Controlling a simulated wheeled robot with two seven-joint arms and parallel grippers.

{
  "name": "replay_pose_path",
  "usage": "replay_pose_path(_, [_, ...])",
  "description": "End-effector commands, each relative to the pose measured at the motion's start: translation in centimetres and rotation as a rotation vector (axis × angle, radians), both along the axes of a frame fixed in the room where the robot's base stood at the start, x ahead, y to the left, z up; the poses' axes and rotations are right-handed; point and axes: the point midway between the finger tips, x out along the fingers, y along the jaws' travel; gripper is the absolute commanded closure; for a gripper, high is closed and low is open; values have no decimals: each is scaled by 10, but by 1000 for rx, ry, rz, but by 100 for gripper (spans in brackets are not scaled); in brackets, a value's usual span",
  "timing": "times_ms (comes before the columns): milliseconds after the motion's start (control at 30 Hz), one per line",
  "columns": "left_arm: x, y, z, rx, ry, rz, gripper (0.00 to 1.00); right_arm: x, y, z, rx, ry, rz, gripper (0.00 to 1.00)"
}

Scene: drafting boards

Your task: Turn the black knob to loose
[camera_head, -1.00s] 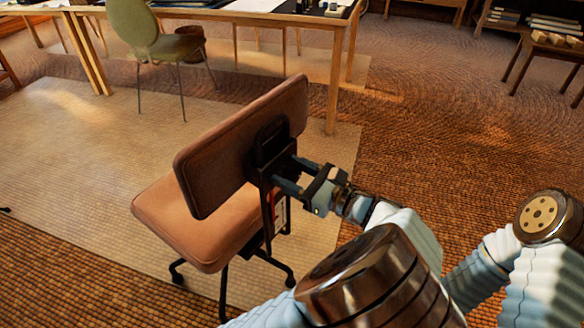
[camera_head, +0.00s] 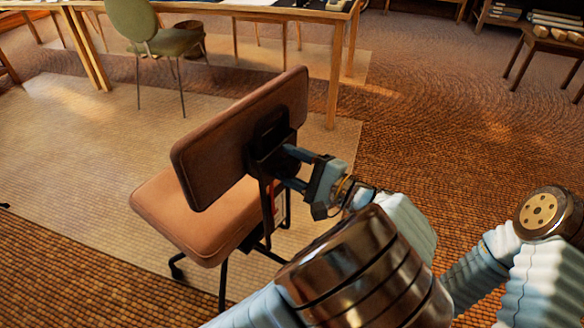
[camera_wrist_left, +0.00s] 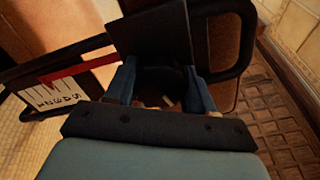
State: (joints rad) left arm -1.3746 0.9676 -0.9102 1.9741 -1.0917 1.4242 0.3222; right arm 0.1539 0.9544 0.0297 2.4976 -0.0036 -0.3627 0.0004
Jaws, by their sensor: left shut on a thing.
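The black knob (camera_wrist_left: 168,84) is a dark round shape between the two fingers of my left gripper (camera_wrist_left: 160,88) in the left wrist view. The fingers are shut on it from both sides, and much of it is in shadow. In the head view my left gripper (camera_head: 287,168) is at the back of the brown office chair (camera_head: 235,145), by its black bracket; the knob is hidden there. A white label (camera_wrist_left: 68,93) with a scale and a red strip lies left of the fingers in the left wrist view. My right gripper is not in view.
The chair stands on a pale mat (camera_head: 100,130) over woven brown flooring, its seat (camera_head: 190,220) facing away. A green chair (camera_head: 150,30) and a long wooden table (camera_head: 270,14) are behind. The floor to the right of the chair is open.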

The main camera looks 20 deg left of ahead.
Motion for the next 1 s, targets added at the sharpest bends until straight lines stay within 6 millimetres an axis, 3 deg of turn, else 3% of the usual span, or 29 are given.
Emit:
replay_pose_path(600, [-1,0,-3,-182,-511,3,76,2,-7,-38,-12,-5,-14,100])
replay_pose_path(1000, [0,0,-2,-239,-671,2,77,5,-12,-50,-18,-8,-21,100])
